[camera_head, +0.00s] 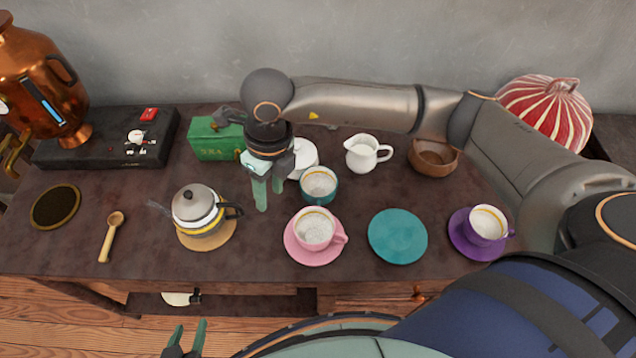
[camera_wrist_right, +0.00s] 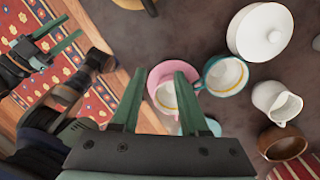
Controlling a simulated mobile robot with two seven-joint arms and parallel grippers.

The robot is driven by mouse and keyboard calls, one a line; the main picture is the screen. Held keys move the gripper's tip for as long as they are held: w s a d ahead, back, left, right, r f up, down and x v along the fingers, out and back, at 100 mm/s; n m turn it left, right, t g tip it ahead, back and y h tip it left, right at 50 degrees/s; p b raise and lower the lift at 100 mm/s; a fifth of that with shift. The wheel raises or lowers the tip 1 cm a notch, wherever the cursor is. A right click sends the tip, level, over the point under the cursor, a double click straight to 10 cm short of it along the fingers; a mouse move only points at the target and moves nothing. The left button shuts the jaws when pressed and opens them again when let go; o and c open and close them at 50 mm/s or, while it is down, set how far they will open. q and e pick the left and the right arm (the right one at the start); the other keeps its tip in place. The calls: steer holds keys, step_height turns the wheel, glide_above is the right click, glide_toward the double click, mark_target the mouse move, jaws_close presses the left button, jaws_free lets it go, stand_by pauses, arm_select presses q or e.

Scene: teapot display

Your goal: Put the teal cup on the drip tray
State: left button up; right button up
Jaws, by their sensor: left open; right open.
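The teal cup (camera_head: 320,186) stands upright on the table, just right of my right gripper in the head view. It also shows in the right wrist view (camera_wrist_right: 223,74), beside the right fingertip. My right gripper (camera_head: 269,197) is open and empty, pointing down, apart from the cup as far as I can tell.
A teapot (camera_head: 197,208) on a round mat stands between the tray and the teal cup. A wooden spoon (camera_head: 110,238), pink cup (camera_head: 313,228), teal saucer (camera_head: 398,236), purple saucer with cup (camera_head: 465,238), white jug (camera_head: 362,154), green box (camera_head: 212,140) and copper urn (camera_head: 40,85) surround it.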

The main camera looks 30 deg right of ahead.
mark_target(307, 193)
steer(key=w+d+t+h, duration=0.1)
steer(key=w+d+h, duration=0.1)
steer(key=d+h, duration=0.35)
steer(key=shift+m+y, duration=0.3)
steer(key=shift+y, duration=0.65)
steer(key=x, duration=0.4)
steer(key=d+x, duration=0.1)
steer(key=x, duration=0.2)
steer(key=shift+s+p, duration=0.15)
steer(key=shift+p, duration=0.15)
steer(key=x, duration=0.5)
steer(key=shift+a+f+p, duration=0.1)
steer(key=shift+a+p, duration=0.1)
steer(key=shift+p, duration=0.1)
jaws_close()
